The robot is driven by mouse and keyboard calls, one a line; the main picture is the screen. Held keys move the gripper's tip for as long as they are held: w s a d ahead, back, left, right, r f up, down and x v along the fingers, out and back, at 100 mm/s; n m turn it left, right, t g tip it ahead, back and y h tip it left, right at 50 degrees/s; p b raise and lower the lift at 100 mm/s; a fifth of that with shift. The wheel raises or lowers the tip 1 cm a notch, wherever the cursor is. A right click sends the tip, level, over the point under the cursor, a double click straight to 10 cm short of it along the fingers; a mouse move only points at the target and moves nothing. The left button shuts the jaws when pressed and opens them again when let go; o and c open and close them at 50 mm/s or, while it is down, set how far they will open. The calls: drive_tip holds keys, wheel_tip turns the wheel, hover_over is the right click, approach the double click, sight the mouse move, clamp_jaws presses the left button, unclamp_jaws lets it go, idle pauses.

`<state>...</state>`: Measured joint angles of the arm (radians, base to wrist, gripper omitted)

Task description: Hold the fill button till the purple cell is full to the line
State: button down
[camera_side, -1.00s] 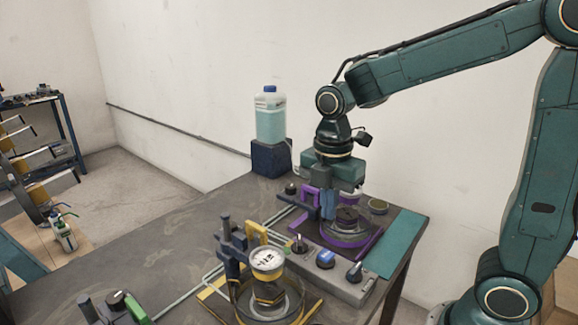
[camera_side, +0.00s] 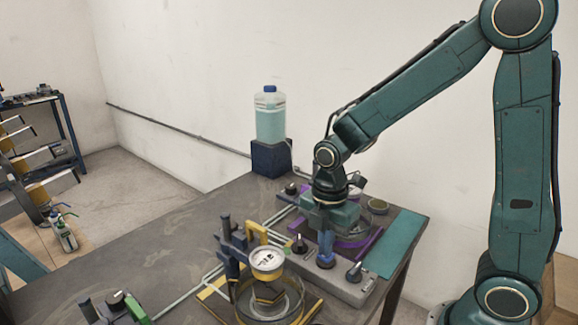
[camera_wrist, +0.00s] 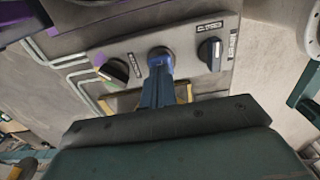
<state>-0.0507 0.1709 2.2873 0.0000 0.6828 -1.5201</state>
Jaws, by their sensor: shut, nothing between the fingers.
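My gripper (camera_side: 326,252) is shut and empty, pointing down with its blue fingertips at the blue fill button (camera_side: 325,263) on the grey control box. In the wrist view the shut fingers (camera_wrist: 159,75) reach the button (camera_wrist: 160,55) and cover part of it; they appear to touch it. I cannot tell whether it is pressed in. The purple cell (camera_side: 359,244) stands just behind, with a clear round vessel on a purple base. My gripper hides much of it, so its level and line do not show.
Black knobs sit either side of the button, one on the right (camera_side: 354,272) and one on the left (camera_side: 299,244). A bottle of pale teal liquid (camera_side: 270,118) stands on a dark block at the back.

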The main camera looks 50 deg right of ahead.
drive_tip(key=shift+s+f, duration=0.2)
drive_tip(key=shift+f, duration=1.15)
drive_tip(key=shift+r, duration=0.15)
idle(1.0)
wheel_tip(320, 180, up, 14)
drive_tip(key=shift+w+r, duration=0.25)
idle(0.5)
idle(0.5)
